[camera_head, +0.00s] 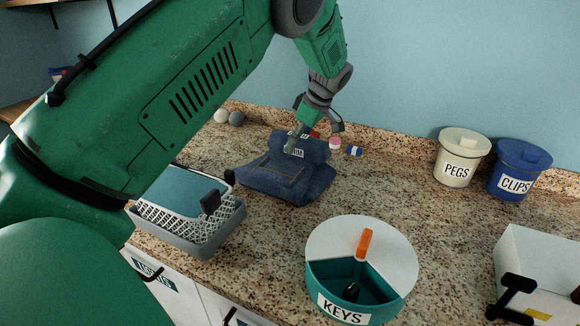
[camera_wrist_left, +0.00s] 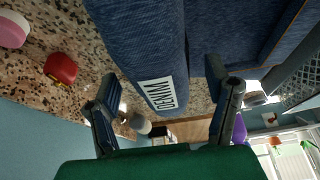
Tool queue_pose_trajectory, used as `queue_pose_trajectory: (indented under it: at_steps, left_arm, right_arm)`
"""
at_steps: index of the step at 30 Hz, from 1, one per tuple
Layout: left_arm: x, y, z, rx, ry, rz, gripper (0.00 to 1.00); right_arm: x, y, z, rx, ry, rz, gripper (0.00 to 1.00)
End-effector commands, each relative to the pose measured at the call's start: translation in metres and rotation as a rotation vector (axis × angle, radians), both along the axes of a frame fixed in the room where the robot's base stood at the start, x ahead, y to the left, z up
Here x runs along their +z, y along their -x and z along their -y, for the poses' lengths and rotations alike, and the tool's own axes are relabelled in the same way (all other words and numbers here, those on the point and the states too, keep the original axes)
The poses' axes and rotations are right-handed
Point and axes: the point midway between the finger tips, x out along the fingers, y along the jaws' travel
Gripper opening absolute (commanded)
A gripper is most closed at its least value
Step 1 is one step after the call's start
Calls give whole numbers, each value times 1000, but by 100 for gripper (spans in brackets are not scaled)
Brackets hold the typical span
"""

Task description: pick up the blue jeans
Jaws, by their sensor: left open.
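The blue jeans (camera_head: 285,180) lie on the granite counter, with a thick roll (camera_head: 312,149) at the back edge that bears a white DENIM label. In the left wrist view the denim roll (camera_wrist_left: 140,40) fills the upper middle, its labelled end pointing between my fingers. My left gripper (camera_head: 299,138) is over the roll, fingers pointing down. In the left wrist view this gripper (camera_wrist_left: 165,105) is open, one finger on each side of the labelled end. I cannot tell whether the fingers touch the cloth. My right gripper is out of view.
A grey-white basket (camera_head: 225,230) stands left of the jeans. A round teal KEYS box (camera_head: 340,285) stands in front. PEGS (camera_head: 456,165) and CLIPS (camera_head: 515,172) pots stand at the back right. Small items (camera_head: 354,151) lie just behind the jeans. The counter's middle right is clear.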

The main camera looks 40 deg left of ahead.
Motion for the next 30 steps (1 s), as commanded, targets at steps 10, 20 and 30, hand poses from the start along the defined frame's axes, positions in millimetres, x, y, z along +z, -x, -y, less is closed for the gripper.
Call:
queue_pose_trajectory:
  at_steps: [10,20,30]
  left_arm:
    - [-4,0,0,0,0,0,72]
    - [-5,0,0,0,0,0,57]
    - [-4,-1,0,-1,-1,2,0]
  right_arm:
    - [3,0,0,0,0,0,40]
    - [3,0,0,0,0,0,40]
    - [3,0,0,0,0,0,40]
